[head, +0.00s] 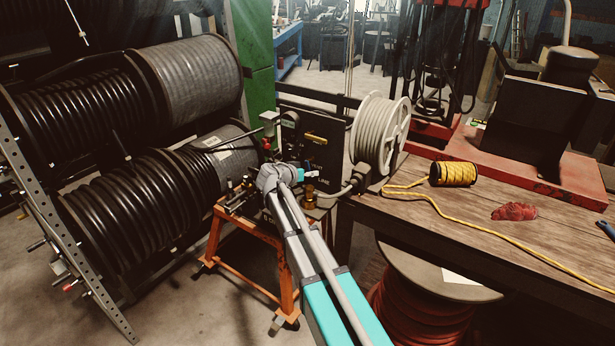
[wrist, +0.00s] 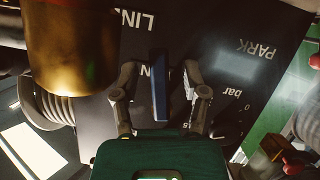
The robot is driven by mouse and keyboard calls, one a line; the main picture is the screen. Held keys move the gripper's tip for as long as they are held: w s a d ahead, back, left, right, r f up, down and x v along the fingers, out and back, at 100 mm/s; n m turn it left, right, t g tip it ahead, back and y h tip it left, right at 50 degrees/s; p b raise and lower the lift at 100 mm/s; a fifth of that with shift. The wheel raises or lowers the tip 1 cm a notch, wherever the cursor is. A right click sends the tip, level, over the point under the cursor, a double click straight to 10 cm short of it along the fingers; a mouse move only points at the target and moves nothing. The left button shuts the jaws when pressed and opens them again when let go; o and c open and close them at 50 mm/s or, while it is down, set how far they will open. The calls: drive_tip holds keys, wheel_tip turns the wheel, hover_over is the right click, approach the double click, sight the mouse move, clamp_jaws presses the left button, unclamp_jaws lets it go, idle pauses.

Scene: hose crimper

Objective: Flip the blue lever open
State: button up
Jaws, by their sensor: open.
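The blue lever (wrist: 160,88) is a narrow upright bar in the middle of the wrist view, in front of a black panel (wrist: 225,55) with white lettering. My gripper (wrist: 160,80) is open, with one finger on each side of the lever and a visible gap on both sides. I cannot tell how deep the lever sits between the fingers. In the head view my arm reaches to the crimper stand in front of the black panel (head: 322,170).
A brass cylinder (wrist: 70,45) is close on the left in the wrist view. In the head view, black hose reels (head: 130,205) stand left of the orange stand (head: 213,235). A wooden table (head: 450,220) with a yellow rope spool (head: 453,174) is on the right.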

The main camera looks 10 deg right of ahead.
drive_tip(key=shift+w+d, duration=0.1)
drive_tip(key=shift+d, duration=0.05)
drive_tip(key=shift+c, duration=0.3)
clamp_jaws()
drive_tip(key=shift+w+a+f+m+t+y, duration=0.1)
drive_tip(key=shift+w+a+m+t+y, duration=0.15)
drive_tip(key=shift+m, duration=0.3)
drive_tip(key=shift+w+a+m+t+y, duration=0.1)
drive_tip(key=shift+m+t+y, duration=0.2)
drive_tip(key=shift+m, duration=0.25)
drive_tip(key=shift+o, duration=0.3)
unclamp_jaws()
